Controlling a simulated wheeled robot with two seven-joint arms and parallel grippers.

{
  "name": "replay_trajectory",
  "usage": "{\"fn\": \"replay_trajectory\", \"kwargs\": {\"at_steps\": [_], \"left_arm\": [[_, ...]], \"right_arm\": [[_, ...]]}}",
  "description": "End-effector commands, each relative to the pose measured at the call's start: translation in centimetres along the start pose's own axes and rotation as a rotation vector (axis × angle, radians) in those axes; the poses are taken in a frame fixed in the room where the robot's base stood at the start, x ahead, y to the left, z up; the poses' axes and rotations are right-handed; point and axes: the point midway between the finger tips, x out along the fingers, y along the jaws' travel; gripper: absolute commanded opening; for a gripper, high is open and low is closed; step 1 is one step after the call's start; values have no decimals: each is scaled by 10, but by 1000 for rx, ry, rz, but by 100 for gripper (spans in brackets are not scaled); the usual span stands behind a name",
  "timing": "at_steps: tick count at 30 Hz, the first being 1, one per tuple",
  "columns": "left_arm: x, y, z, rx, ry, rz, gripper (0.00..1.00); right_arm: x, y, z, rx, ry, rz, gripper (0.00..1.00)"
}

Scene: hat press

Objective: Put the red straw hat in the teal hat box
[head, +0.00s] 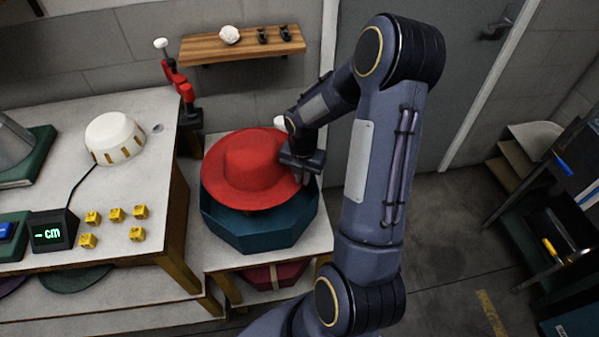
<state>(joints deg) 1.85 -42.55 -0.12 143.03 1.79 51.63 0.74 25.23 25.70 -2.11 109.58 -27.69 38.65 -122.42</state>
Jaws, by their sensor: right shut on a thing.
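The red straw hat (250,165) has a wide flat brim and a raised crown. It is over the open top of the teal hat box (262,232), an octagonal box on a light table. The hat covers much of the box opening, and its brim looks slightly tilted. I cannot tell whether the brim touches the box rim. My right gripper (301,172) is shut on the right edge of the hat's brim. Its fingertips are partly hidden by the wrist. My left gripper is not in view.
A workbench at left carries a white dome (115,137), a small display (52,231) and several yellow cubes (116,214). A wooden shelf (243,44) hangs on the wall behind. A red box (272,276) sits under the teal box's table. A dark rack (560,225) stands at right.

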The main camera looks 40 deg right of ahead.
Motion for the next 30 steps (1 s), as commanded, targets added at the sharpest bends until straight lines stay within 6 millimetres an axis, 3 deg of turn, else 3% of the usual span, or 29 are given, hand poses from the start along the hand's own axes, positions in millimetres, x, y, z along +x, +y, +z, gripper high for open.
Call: {"fn": "replay_trajectory", "kwargs": {"at_steps": [30], "left_arm": [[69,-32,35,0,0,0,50]], "right_arm": [[103,0,0,2,0,0,0]]}}
